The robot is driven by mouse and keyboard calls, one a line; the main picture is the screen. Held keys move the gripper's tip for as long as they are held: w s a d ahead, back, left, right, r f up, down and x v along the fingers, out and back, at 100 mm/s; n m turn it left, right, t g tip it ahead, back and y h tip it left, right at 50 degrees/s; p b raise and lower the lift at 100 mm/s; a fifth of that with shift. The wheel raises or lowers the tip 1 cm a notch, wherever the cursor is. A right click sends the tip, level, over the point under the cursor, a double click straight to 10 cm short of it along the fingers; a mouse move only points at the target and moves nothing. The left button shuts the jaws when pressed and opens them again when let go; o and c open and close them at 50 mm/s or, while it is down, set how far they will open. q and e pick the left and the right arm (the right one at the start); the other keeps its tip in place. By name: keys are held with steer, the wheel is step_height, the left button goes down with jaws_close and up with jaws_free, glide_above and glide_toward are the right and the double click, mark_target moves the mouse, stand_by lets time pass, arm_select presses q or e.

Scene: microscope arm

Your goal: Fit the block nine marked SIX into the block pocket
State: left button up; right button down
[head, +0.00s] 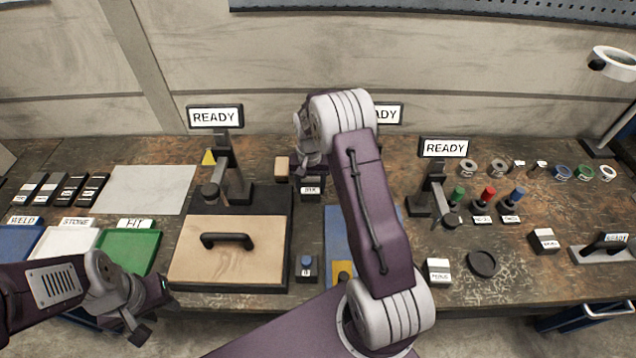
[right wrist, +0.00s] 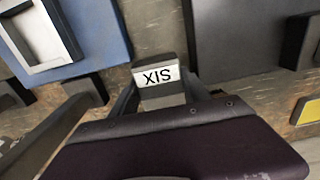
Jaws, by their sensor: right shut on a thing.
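The block marked SIX (right wrist: 158,82) is between the fingers of my right gripper (right wrist: 160,98) in the right wrist view, its white label facing the camera. In the head view the block (head: 312,187) shows below the right gripper (head: 311,172), behind the blue mat (head: 338,222). I cannot tell whether it touches the bench. A pale square frame with a grey recess, which looks like the block pocket (right wrist: 50,58), lies on blue in the right wrist view. In the head view my arm hides that area. My left gripper (head: 150,310) is empty at the front left, its fingers apart.
A wooden board with a black handle (head: 225,262) lies left of the mat. A tan block (head: 281,168) stands near the right gripper. A blue-knobbed block (head: 306,268) stands at the front. READY signs (head: 215,117) stand behind.

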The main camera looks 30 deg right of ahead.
mark_target(311, 197)
steer(key=shift+w+f, duration=0.15)
steer(key=shift+f, duration=2.3)
steer(key=shift+f, duration=0.15)
steer(key=c, duration=0.8)
jaws_free()
steer(key=shift+s, duration=0.2)
